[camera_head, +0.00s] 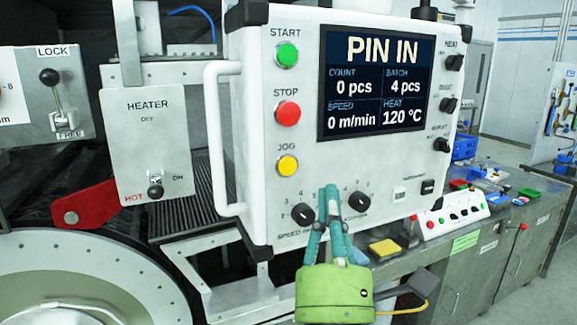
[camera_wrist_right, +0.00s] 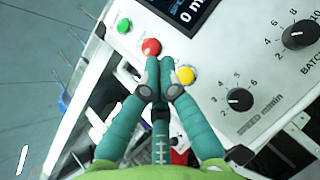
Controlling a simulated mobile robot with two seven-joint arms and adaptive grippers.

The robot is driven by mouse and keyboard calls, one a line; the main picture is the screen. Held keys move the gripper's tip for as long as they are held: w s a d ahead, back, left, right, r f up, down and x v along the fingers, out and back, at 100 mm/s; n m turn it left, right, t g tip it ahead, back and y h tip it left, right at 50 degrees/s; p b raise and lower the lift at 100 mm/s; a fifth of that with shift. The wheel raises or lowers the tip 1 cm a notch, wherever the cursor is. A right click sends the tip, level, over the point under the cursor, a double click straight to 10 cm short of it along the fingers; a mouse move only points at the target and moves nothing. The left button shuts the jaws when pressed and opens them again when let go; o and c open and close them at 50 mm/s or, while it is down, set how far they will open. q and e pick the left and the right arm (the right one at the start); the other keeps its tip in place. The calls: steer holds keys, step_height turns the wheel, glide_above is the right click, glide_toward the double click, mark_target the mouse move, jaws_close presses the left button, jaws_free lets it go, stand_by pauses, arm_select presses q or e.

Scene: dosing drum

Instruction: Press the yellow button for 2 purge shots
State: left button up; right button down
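The yellow JOG button (camera_head: 287,165) is on the white control panel (camera_head: 262,215), below the red STOP button (camera_head: 288,113) and the green START button (camera_head: 287,54). My right gripper (camera_head: 328,192) is in front of the panel's lower part, below and right of the yellow button. Its teal fingers are together with nothing between them. In the right wrist view the yellow button (camera_wrist_right: 186,75) shows just right of the fingertips (camera_wrist_right: 160,64); I cannot see contact. The screen (camera_head: 375,82) reads PIN IN, count 0 pcs, batch 4 pcs, speed 0 m/min, heat 120 °C. My left gripper is not visible.
Two black knobs (camera_head: 303,214) (camera_head: 359,201) flank the gripper on the panel. A white handle (camera_head: 217,140) stands out along the panel's left edge. The heater box (camera_head: 147,140) is left of it. A bench (camera_head: 500,235) with a smaller button box (camera_head: 450,215) stands at right.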

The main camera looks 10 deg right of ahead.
mark_target(294, 159)
steer(key=shift+w, duration=0.15)
steer(key=shift+w+a+b, duration=0.4)
steer(key=shift+w, duration=1)
steer(key=shift+w+a+b, duration=0.35)
steer(key=shift+w+b, duration=0.1)
steer(key=shift+w, duration=0.9)
steer(key=shift+w+a+b, duration=0.4)
steer(key=shift+w, duration=1)
steer(key=shift+w+y, duration=0.1)
steer(key=shift+y, duration=0.2)
steer(key=shift+w+a, duration=0.1)
steer(key=shift+w, duration=0.2)
steer(key=shift+w+a, duration=0.1)
steer(key=shift+w, duration=0.3)
steer(key=shift+s, duration=0.15)
steer(key=shift+s+d, duration=0.2)
steer(key=shift+s, duration=0.45)
